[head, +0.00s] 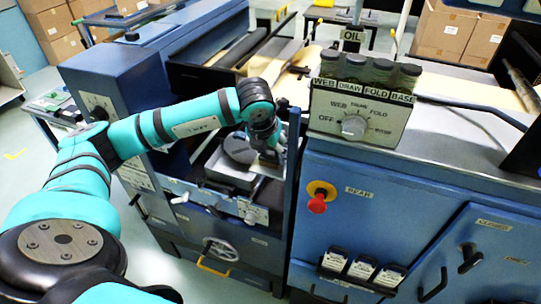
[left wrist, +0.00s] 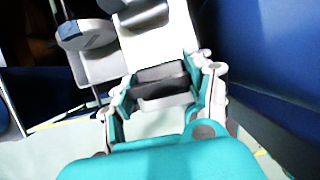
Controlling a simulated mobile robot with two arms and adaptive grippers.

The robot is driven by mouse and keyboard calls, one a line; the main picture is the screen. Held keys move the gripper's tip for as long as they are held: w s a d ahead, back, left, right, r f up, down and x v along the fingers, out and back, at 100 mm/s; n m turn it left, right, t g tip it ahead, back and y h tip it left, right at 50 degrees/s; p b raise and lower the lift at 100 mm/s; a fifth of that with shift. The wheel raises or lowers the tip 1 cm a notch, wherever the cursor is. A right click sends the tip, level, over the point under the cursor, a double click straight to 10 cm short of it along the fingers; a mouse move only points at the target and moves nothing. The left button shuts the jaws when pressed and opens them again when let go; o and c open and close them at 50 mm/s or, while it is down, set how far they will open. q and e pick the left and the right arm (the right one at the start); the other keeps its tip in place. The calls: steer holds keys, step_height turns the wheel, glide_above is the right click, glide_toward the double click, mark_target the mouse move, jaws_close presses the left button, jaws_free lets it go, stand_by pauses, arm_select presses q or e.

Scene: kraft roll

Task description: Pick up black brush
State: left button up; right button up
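In the left wrist view, the fingers of my left gripper (left wrist: 162,88) stand apart. A dark block with grey edges (left wrist: 164,89) shows between them. I cannot tell whether it is the black brush, part of the gripper, or something behind the fingers. I cannot make out the black brush for certain in either view. My right gripper is not in view.
A red stop button (head: 317,203) sits on the blue front panel. Cardboard boxes (head: 455,30) are stacked behind. Open floor lies at the left.

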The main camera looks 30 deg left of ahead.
arm_select(q)
steer(key=shift+c, duration=1.1)
steer(key=shift+r, duration=0.15)
steer(key=shift+r, duration=0.3)
step_height(320, 180, up, 27)
steer(key=b, duration=0.2)
